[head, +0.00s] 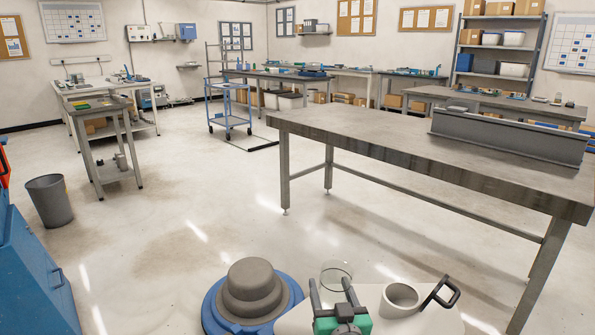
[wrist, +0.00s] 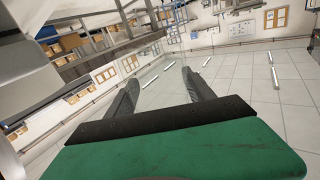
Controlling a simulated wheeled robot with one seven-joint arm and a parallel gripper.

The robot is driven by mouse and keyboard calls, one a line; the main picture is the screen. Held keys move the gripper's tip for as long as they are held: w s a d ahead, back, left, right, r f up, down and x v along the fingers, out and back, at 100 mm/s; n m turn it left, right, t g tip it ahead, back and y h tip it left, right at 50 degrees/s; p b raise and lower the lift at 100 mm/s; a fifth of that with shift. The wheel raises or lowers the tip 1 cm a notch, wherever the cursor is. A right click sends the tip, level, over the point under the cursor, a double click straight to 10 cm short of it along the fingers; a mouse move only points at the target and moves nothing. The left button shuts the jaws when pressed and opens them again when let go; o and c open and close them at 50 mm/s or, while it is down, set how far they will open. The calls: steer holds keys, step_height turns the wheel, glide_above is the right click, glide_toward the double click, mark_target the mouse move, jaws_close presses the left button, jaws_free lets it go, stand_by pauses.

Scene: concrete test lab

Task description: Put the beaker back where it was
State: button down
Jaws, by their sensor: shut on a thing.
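The beaker (head: 337,270) is a clear, nearly see-through glass at the bottom middle of the head view. My gripper (head: 331,285) has its two dark fingers on either side of the beaker and is shut on it, off the tables and above the low front of my body. In the wrist view the fingers of my gripper (wrist: 160,88) stand apart.
A long grey workbench (head: 400,140) stands ahead to the right, bearing a grey metal beam (head: 508,136) near its far edge. A blue trolley (head: 229,120), a small side table (head: 100,110) and a grey bin (head: 48,200) stand left. A blue cabinet (head: 32,268) is close at left. Floor between is clear.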

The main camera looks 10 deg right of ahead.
step_height(320, 180, up, 5)
steer(key=shift+f+p, duration=0.15)
steer(key=shift+p, duration=0.75)
steer(key=f+b, duration=0.1)
steer(key=a+f+b, duration=0.1)
steer(key=f, duration=0.1)
steer(key=shift+w+a+f+b, duration=0.1)
steer(key=shift+w+a+b, duration=0.15)
steer(key=shift+b, duration=0.2)
steer(key=shift+h, duration=0.3)
steer(key=shift+s+r+m+h+b, duration=0.1)
steer(key=shift+r+m+h+b, duration=0.3)
steer(key=shift+m+h+b, duration=0.25)
steer(key=r+h, duration=0.1)
steer(key=s+r+m+h+b, duration=0.1)
steer(key=s+d+r+m+h+b, duration=0.1)
steer(key=r, duration=0.1)
steer(key=shift+s+d+r+g, duration=0.1)
steer(key=shift+s+g, duration=0.1)
steer(key=shift+g, duration=0.2)
steer(key=shift+d+r+p, duration=0.25)
steer(key=shift+r+p, duration=0.55)
steer(key=shift+p, duration=0.45)
step_height(320, 180, up, 16)
steer(key=n+y+p, duration=0.3)
steer(key=y+p, duration=0.2)
steer(key=p, duration=1.9)
glide_above(331, 271)
steer(key=s, duration=0.5)
steer(key=shift+t, duration=0.4)
